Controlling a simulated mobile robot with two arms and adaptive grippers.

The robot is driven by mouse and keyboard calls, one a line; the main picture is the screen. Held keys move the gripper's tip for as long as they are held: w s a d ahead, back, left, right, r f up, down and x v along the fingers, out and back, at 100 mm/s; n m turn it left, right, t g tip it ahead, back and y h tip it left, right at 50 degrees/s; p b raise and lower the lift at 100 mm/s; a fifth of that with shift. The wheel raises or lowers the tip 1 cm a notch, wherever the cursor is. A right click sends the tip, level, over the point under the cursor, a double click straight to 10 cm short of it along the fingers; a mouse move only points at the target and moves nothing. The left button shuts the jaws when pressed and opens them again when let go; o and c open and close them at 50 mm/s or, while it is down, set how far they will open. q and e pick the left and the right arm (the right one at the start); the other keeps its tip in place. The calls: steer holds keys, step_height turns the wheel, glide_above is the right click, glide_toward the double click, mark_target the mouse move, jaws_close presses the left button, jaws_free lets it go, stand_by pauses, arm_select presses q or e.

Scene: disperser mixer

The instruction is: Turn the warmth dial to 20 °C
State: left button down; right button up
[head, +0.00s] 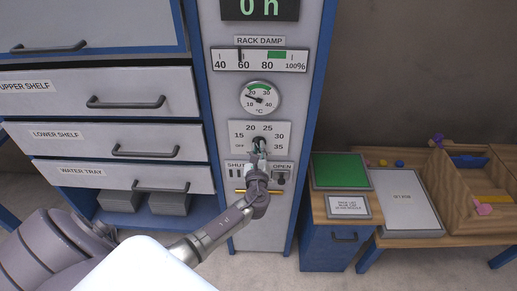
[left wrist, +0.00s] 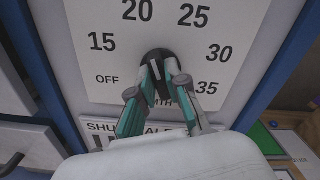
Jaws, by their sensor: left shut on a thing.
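The warmth dial is a black knob (left wrist: 154,56) on a white scale plate (head: 240,128) marked OFF, 15, 20, 25, 30 and 35. My left gripper (head: 259,148) is at the knob, with its two teal-and-grey fingers shut on it from below in the left wrist view (left wrist: 155,72). A pale line shows on the knob between the fingertips. I cannot tell exactly which number it points to. The fingers hide the knob's lower part and some of the lettering below it. My right gripper is in neither view.
Above the plate are a round °C gauge (head: 260,98) and a RACK DAMP scale (head: 259,60). SHUT and OPEN labels and a yellow bar (head: 240,191) lie below the dial. Drawers (head: 120,145) stand to the left. A table with a green panel (head: 339,170) and wooden tray (head: 450,200) stands right.

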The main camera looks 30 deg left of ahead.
arm_select(q)
steer(key=shift+f, duration=0.2)
steer(key=c, duration=1.2)
jaws_free()
steer(key=shift+o, duration=0.2)
steer(key=shift+r, duration=0.1)
steer(key=v, duration=1.2)
steer(key=shift+d, duration=0.1)
